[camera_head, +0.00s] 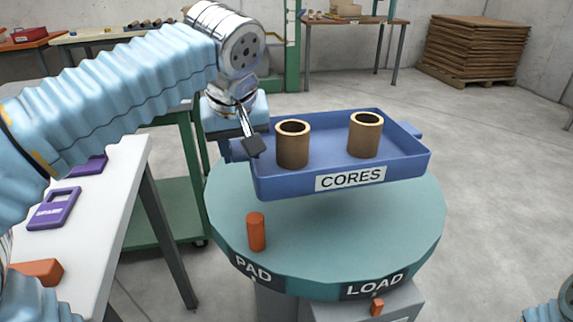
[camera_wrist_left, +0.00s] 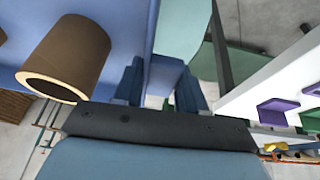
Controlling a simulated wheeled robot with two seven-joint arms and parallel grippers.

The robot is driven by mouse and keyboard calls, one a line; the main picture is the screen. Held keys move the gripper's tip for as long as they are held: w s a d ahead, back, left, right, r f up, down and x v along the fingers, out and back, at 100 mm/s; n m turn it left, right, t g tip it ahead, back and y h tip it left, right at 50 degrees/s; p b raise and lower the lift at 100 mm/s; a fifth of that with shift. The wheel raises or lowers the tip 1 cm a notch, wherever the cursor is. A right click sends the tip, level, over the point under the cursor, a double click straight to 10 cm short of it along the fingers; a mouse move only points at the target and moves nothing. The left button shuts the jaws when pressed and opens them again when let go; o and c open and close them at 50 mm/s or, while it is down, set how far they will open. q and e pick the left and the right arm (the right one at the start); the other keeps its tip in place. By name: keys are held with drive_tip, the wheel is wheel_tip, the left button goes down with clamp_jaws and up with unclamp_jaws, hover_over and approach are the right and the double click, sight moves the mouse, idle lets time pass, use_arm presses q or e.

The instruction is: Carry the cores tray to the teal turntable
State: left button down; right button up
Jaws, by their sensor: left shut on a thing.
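The blue tray (camera_head: 274,185), labelled CORES, holds two brown hollow cores (camera_head: 292,145) (camera_head: 365,136), both upright. It is over the back part of the teal turntable (camera_head: 330,238). I cannot tell whether its underside touches the turntable. My left gripper (camera_head: 243,148) is at the tray's left end, shut on its handle. In the left wrist view the handle (camera_wrist_left: 165,75) lies between the fingers, with one core (camera_wrist_left: 68,58) beside them. The tray's far-end handle (camera_head: 413,129) is free. My right gripper is not in view.
An orange peg (camera_head: 256,232) stands on the turntable's front left, near the PAD label. The LOAD label is on the front rim. A white table (camera_head: 95,215) with purple pieces is at left, beside a green cart (camera_head: 165,220). Open floor lies at right.

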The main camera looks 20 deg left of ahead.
use_arm(q)
drive_tip(key=w+a+f, duration=0.2)
drive_tip(key=w, duration=0.1)
drive_tip(key=w+a+f, duration=0.2)
drive_tip(key=w+f, duration=0.1)
drive_tip(key=w+a+f, duration=0.2)
drive_tip(key=w, duration=0.1)
drive_tip(key=shift+w+a+f, duration=0.2)
drive_tip(key=shift+a+f, duration=0.1)
drive_tip(key=shift+f, duration=0.1)
drive_tip(key=shift+w+a+f, duration=0.25)
drive_tip(key=shift+w+f, duration=0.15)
drive_tip(key=shift+f, duration=0.15)
drive_tip(key=shift+w+a+f, duration=0.1)
drive_tip(key=shift+f, duration=0.8)
drive_tip(key=shift+w+a+f, duration=0.1)
drive_tip(key=shift+f, duration=0.8)
drive_tip(key=c, duration=0.6)
unclamp_jaws()
drive_tip(key=shift+c, duration=0.2)
